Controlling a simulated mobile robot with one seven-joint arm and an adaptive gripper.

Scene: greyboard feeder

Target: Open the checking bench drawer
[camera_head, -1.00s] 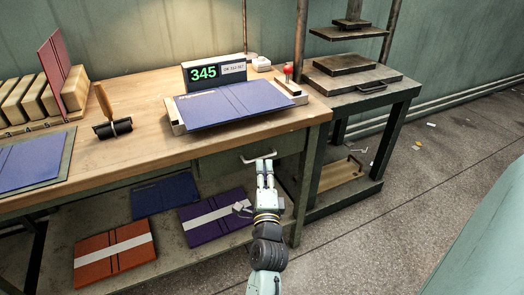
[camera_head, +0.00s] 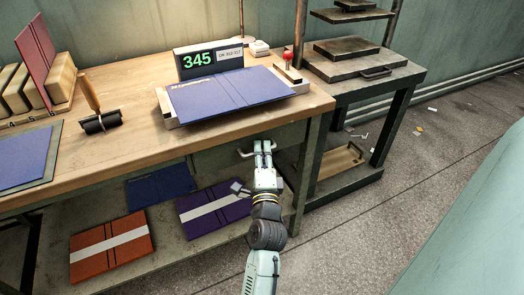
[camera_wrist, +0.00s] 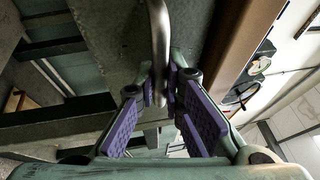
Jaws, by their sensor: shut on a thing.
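The checking bench drawer (camera_head: 218,159) is a dark green front under the bench top, below the scale with the blue board. It looks shut, flush with the bench frame. Its pale metal handle (camera_head: 245,153) is a bar on the front. My gripper (camera_head: 262,146) is at the right part of this handle. In the wrist view the handle bar (camera_wrist: 158,45) runs down between the purple finger pads of my gripper (camera_wrist: 160,90), which are closed around it. The right end of the handle is hidden behind my fingers in the head view.
The wooden bench top (camera_head: 140,145) overhangs the drawer. Below, a shelf holds an orange board (camera_head: 108,262), a purple board (camera_head: 212,222) and a blue one (camera_head: 160,185). A press stand (camera_head: 362,78) is at the right.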

